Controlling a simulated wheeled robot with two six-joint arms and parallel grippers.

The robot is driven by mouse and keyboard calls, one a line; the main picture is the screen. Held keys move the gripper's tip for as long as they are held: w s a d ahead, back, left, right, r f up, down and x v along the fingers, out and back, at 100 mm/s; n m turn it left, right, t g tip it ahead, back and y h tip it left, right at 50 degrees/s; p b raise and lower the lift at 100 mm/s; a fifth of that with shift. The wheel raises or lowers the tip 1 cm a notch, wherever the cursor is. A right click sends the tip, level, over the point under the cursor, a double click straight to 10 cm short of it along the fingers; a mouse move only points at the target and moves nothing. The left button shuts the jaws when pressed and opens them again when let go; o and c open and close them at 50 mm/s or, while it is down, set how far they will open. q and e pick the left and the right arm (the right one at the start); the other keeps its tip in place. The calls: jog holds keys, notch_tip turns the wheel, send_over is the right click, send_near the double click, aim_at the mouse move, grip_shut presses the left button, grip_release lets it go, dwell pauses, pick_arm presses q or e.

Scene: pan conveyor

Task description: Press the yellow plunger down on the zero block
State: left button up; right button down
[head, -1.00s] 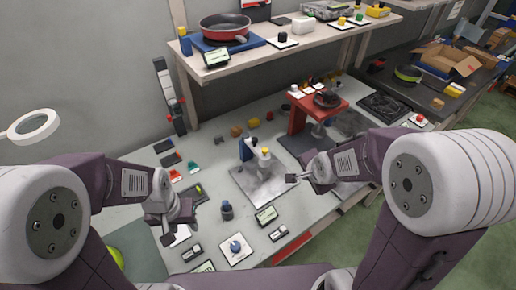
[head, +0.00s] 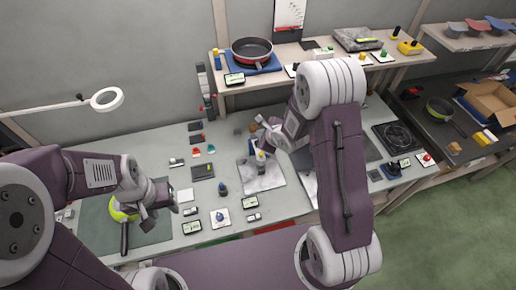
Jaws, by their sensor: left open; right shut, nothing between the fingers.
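The yellow plunger (head: 261,155) is a small yellow cap on top of a pale upright post. The post stands on a grey speckled plate (head: 268,181) in the middle of the workbench, and I take this to be the zero block. My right gripper (head: 260,121) is shut and empty, just behind and above the plunger in the picture. Whether it touches anything there is hard to tell at this size. My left gripper (head: 150,217) is open and empty at the left, over the green mat. My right arm hides part of the bench right of the plate.
A lime-green pan (head: 120,212) lies on the mat below my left gripper. A shelf with a red pan (head: 252,50) stands behind.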

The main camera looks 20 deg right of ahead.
aim_at(262, 155)
jog(key=f+b, duration=0.5)
jog(key=b, duration=0.1)
jog(key=f+b, duration=0.3)
jog(key=shift+s+d+f, duration=0.25)
jog(key=shift+d+f, duration=0.05)
jog(key=shift+f, duration=0.05)
pick_arm(q)
notch_tip(262, 155, down, 9)
jog(key=shift+s+d+r, duration=0.15)
jog(key=shift+s+d, duration=0.1)
jog(key=shift+s, duration=0.05)
jog(key=shift+s+d, duration=0.1)
pick_arm(e)
jog(key=shift+s+r, duration=0.1)
dwell(0.9)
jog(key=shift+f, duration=0.45)
